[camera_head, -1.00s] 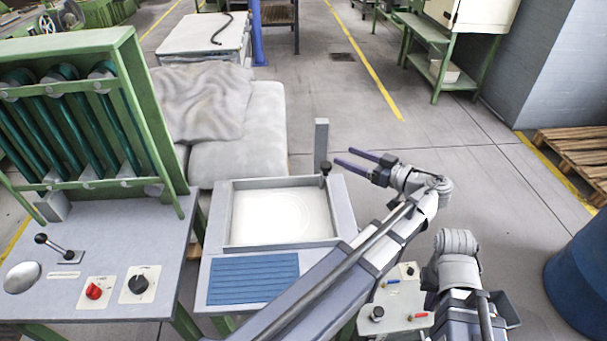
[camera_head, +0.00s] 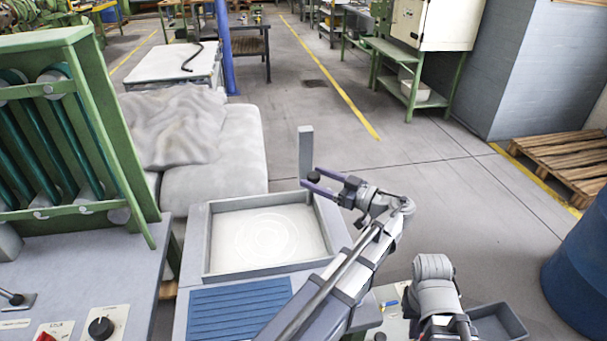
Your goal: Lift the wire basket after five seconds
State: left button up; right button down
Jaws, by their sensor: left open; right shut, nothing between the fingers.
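I do not make out a wire basket in the head view. A grey square basin (camera_head: 207,243) with a pale, faintly ringed surface inside stands in the middle, and a black knob (camera_head: 314,178) is at its far right corner. My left gripper (camera_head: 311,180) has two purple fingers that are apart, pointing left at the knob. The knob appears between the fingertips; I cannot tell whether they touch it. My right arm shows at the lower right, but its gripper is not in view.
A ribbed blue mat (camera_head: 238,308) lies in front of the basin, and a grey post (camera_head: 305,150) stands behind it. A green-framed machine (camera_head: 100,130) is on the left. A blue drum (camera_head: 585,270) and a pallet (camera_head: 565,155) are at the right.

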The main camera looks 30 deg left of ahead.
pick_arm(q)
jog(key=shift+w+a, duration=0.15)
jog(key=shift+a, duration=0.95)
jog(key=shift+w+a, duration=0.15)
jog(key=shift+a, duration=0.9)
grip_shut()
